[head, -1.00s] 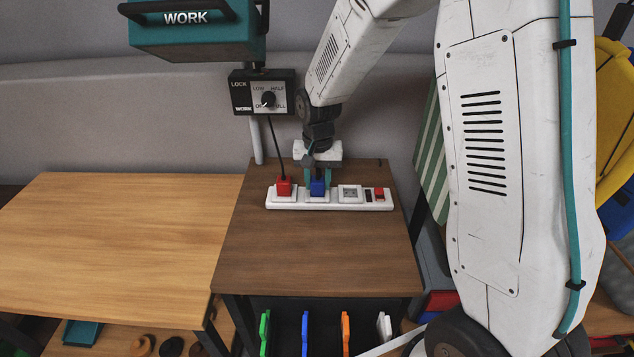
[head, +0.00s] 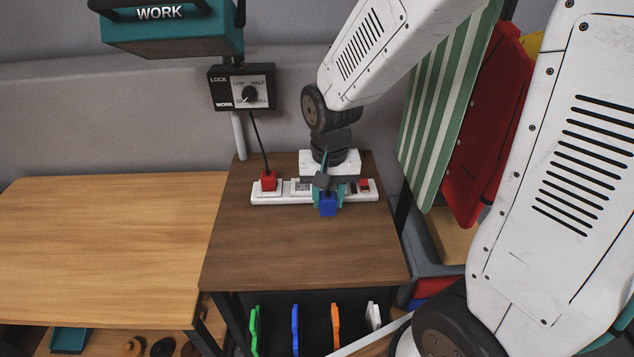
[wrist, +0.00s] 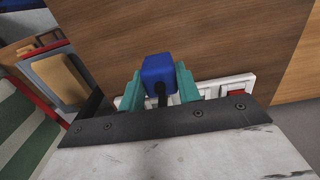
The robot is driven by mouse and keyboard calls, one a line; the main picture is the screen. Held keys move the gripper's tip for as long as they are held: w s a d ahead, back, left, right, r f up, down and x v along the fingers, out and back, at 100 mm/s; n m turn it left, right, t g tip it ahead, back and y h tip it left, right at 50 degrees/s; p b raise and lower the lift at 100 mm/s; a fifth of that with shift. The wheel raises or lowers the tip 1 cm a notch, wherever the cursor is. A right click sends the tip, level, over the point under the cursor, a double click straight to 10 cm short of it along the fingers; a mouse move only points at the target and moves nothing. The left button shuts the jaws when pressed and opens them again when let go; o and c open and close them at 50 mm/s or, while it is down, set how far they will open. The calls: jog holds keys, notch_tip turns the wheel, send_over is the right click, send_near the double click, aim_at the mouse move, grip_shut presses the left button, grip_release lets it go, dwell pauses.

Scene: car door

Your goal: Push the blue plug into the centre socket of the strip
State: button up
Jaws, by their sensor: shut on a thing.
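The blue plug (head: 328,205) is held between the teal fingers of my gripper (head: 329,196), in front of the strip in the head view. It also shows between the fingers in the wrist view (wrist: 158,72), with a dark cord end on it. The white power strip (head: 290,199) lies on the dark brown table. Its centre socket (head: 302,186) looks empty, just left of my gripper. The right-hand socket is largely hidden behind my gripper. The plug looks apart from the strip; its exact height is hard to tell.
A red plug (head: 268,181) with a black cord sits in the strip's left socket. A red switch (head: 364,185) is at its right end. A control box (head: 242,88) and a teal WORK sign (head: 170,30) stand behind. The brown tabletop (head: 300,245) in front is clear.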

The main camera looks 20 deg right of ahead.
jog(key=shift+s, duration=0.7)
jog(key=shift+d+f, duration=0.1)
jog(key=shift+f, duration=0.15)
jog(key=w+r, duration=0.3)
jog(key=w, duration=1.2)
jog(key=shift+w+r, duration=0.15)
jog(key=shift+w, duration=0.25)
jog(key=shift+f, duration=2.9)
jog(key=shift+f, duration=0.9)
